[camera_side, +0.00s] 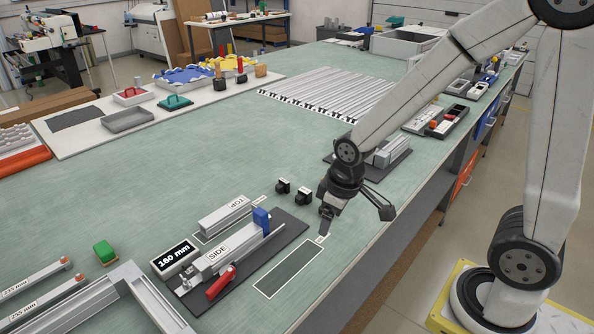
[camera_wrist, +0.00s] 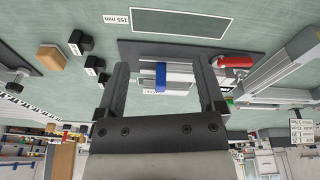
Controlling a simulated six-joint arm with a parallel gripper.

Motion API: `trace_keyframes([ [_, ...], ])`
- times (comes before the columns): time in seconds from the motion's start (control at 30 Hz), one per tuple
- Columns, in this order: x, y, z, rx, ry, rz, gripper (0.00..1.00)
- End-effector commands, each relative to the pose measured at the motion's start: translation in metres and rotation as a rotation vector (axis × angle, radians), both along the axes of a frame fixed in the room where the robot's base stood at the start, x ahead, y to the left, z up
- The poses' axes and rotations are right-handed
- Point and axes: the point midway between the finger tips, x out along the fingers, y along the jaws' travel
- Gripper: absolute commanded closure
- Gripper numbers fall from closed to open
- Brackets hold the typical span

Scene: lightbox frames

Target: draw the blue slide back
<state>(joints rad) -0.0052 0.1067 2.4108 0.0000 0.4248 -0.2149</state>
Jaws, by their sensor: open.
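The blue slide (camera_side: 262,220) stands at the far end of a grey rail labelled SIDE (camera_side: 220,258), which lies on a dark base plate (camera_side: 282,238). A red handle (camera_side: 221,284) is at the rail's near end. My gripper (camera_side: 356,217) is open and empty, to the right of the blue slide and apart from it. In the wrist view, the blue slide (camera_wrist: 160,77) shows between the two spread fingers (camera_wrist: 162,63), beyond them. The red handle (camera_wrist: 236,61) is right of the fingers there.
A display reading 160 mm (camera_side: 175,258) stands left of the rail. A bar labelled TOP (camera_side: 224,215) lies behind it. An outlined dark rectangle (camera_side: 290,270) marks the bench right of the base plate. Open bench lies further back.

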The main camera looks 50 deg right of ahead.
Motion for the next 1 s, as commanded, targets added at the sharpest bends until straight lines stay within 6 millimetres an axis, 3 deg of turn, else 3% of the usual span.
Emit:
trace_keyframes([
  [0.6, 0.141, 0.01, -0.017, -0.114, 0.12, 0.853, 0.12],
  [0.8, 0.176, 0.014, -0.029, -0.13, 0.149, 1.124, 0.12],
  [1.0, 0.196, 0.017, -0.038, -0.134, 0.165, 1.298, 0.12],
])
